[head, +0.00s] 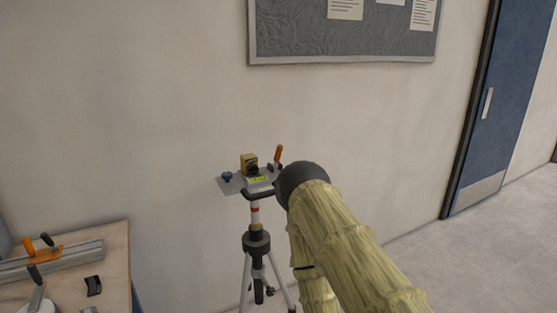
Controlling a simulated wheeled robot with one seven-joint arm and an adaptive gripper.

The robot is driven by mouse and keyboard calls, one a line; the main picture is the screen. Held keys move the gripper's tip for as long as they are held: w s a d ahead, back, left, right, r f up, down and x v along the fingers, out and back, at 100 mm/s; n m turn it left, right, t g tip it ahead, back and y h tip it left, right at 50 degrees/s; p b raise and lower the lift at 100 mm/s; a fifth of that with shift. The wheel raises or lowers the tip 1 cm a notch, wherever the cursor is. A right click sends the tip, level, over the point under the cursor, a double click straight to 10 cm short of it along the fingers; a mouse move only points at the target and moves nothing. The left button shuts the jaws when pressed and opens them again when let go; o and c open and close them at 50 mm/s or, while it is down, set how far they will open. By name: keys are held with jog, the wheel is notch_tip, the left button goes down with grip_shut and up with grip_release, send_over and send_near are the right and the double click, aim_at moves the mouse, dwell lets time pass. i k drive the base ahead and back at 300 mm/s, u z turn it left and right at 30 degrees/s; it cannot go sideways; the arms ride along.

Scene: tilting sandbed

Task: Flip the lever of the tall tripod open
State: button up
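The tall tripod (256,243) stands in front of the wall, with a grey plate (230,185) on its head. A lever with an orange handle (279,153) stands nearly upright at the plate's right end. My gripper's fingers do not show. I cannot tell whether anything touches the lever.
A wooden-topped bench (117,262) at the lower left holds a metal rail (75,257) with orange and black handles and small dark parts. A notice board (345,45) hangs above. A blue door (507,110) is at right. Floor is clear right of my arm.

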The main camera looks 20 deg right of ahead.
aim_at(280, 149)
jog(key=k, duration=1.35)
jog(key=z, duration=0.75)
jog(key=i, duration=1.3)
jog(key=u, duration=0.4)
